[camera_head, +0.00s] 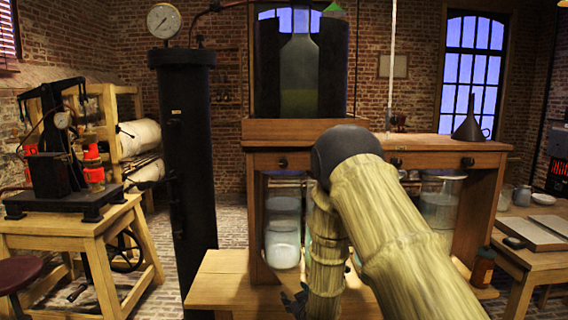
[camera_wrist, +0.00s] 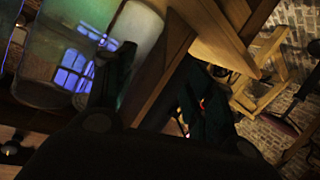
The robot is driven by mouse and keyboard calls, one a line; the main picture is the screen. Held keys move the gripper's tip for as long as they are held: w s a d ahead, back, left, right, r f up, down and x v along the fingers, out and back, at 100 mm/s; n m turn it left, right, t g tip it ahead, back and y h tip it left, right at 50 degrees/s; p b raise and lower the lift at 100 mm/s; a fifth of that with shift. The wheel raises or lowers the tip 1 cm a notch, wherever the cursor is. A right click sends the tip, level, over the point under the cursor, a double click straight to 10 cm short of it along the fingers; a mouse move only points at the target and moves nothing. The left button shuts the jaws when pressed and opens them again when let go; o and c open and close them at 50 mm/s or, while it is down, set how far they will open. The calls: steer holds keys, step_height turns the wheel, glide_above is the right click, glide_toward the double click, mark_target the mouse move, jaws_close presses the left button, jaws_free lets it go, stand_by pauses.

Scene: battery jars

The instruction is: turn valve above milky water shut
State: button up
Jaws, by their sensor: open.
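A glass jar of milky water (camera_head: 283,243) stands under the wooden cabinet at its left. A small black knob (camera_head: 282,162) sits on the cabinet front above it; I take it for the valve, but cannot tell its setting. My gripper (camera_head: 296,302) hangs low in front of the cabinet, below that knob and apart from it, partly hidden at the lower picture edge. In the wrist view my gripper (camera_wrist: 150,75) is open, with a dark finger on each side. Slanting wooden beams (camera_wrist: 143,88) show beyond the fingers. I see nothing held.
Other knobs (camera_head: 467,162) sit farther right on the cabinet front. A clearer jar (camera_head: 440,205) stands under its right part; my arm hides the middle. A wooden bench (camera_head: 222,283) juts out low in front. A tall black cylinder (camera_head: 186,180) stands left. A side table (camera_head: 520,262) is at right.

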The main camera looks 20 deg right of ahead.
steer(key=w+d+r+n+t, duration=0.1)
steer(key=w+r+t, duration=0.5)
steer(key=r, duration=1)
steer(key=n+t+p, duration=0.1)
steer(key=n+t, duration=0.1)
glide_toward(284, 165)
steer(key=p+x, duration=0.3)
steer(key=x, duration=0.7)
steer(key=shift+w+r, duration=0.2)
steer(key=shift+w, duration=0.15)
steer(key=c, duration=1)
